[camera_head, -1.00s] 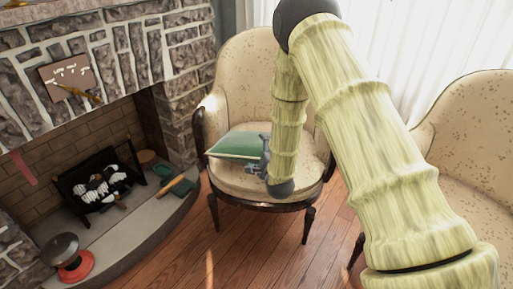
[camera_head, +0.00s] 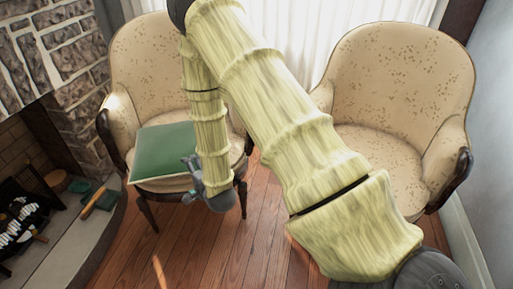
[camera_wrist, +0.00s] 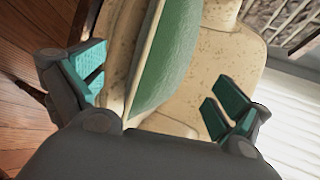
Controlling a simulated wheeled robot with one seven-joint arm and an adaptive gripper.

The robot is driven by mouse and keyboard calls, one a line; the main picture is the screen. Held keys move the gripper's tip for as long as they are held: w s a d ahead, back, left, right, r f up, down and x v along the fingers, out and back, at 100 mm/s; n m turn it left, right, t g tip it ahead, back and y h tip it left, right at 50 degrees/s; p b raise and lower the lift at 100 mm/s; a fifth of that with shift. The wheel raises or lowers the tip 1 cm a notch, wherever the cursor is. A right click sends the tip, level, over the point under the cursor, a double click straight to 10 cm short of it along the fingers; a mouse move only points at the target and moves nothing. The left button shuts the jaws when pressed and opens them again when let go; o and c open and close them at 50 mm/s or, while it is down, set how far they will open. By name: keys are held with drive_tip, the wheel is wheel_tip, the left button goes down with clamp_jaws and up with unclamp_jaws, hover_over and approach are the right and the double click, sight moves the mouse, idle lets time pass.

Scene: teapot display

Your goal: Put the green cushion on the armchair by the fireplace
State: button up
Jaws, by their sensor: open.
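The green cushion (camera_head: 163,150) lies on the seat of the cream, brown-speckled armchair (camera_head: 150,55) beside the fireplace. Its pale front edge reaches the front of the seat. My gripper (camera_head: 192,174) is open at the cushion's right front side, low by the seat edge. In the wrist view the cushion (camera_wrist: 172,55) shows between the spread teal-padded fingers of my gripper (camera_wrist: 160,90), with gaps to both fingers. The armchair's speckled upholstery (camera_wrist: 215,70) is behind it. My arm hides the right part of the seat.
A second matching armchair (camera_head: 395,85) stands to the right by the wall. The stone fireplace (camera_head: 65,50) and its raised hearth (camera_head: 75,235) are at left, with small objects on the hearth. Bare wooden floor (camera_head: 220,250) lies in front of the chairs.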

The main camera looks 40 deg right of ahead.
drive_tip(key=s+a+f+n+g, duration=0.2)
drive_tip(key=s+f+n+g, duration=0.55)
drive_tip(key=s+f, duration=0.8)
drive_tip(key=s+f+n+g, duration=0.2)
drive_tip(key=s+n, duration=0.4)
drive_tip(key=s, duration=0.6)
drive_tip(key=s+f+n+g, duration=0.2)
drive_tip(key=s+n+g, duration=0.2)
drive_tip(key=s, duration=0.9)
drive_tip(key=shift+s+a+f+n, duration=0.15)
drive_tip(key=shift+a+f+n, duration=0.3)
drive_tip(key=shift+n, duration=0.4)
drive_tip(key=shift+r, duration=0.1)
wheel_tip(320, 180, up, 20)
drive_tip(key=p, duration=1.9)
drive_tip(key=shift+f+p, duration=0.2)
drive_tip(key=shift+p, duration=0.15)
